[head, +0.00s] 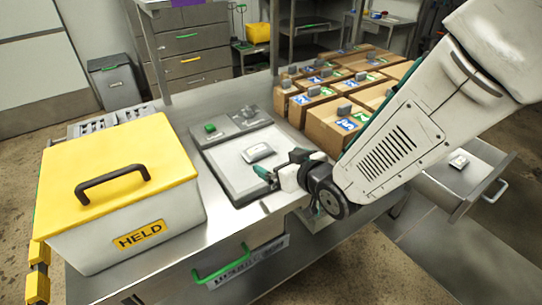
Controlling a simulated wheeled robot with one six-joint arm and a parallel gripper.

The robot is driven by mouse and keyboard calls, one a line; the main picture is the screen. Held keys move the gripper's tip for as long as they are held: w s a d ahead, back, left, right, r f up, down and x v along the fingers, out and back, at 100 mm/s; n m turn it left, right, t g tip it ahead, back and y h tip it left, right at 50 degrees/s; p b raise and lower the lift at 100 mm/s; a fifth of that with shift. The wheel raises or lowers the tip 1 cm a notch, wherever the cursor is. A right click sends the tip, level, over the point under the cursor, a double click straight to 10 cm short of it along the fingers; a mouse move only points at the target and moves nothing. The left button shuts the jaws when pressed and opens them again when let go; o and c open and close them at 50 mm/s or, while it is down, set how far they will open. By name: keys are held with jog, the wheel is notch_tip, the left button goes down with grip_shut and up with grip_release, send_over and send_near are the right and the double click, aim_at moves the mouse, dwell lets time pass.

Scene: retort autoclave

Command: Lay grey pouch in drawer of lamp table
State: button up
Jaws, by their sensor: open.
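A small pale grey pouch (258,152) lies on the flat white panel (240,158) of a device on the steel table (215,225). My gripper (265,173) is open, just in front of the pouch at the panel's right side. Whether it touches the panel cannot be told. A drawer (468,190) stands open at the right, beyond my arm, and a similar small pale item (459,162) lies in it. A drawer front with a green handle (222,262) is at the table's front and looks shut. My arm hides part of the table between.
A white bin with a yellow lid (120,165) marked HELD fills the table's left. Brown cartons (325,125) with grey blocks on top stand at the back right, close to my arm. A grey lidded bin (115,82) stands on the floor behind.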

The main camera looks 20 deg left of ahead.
jog(key=shift+v, duration=0.75)
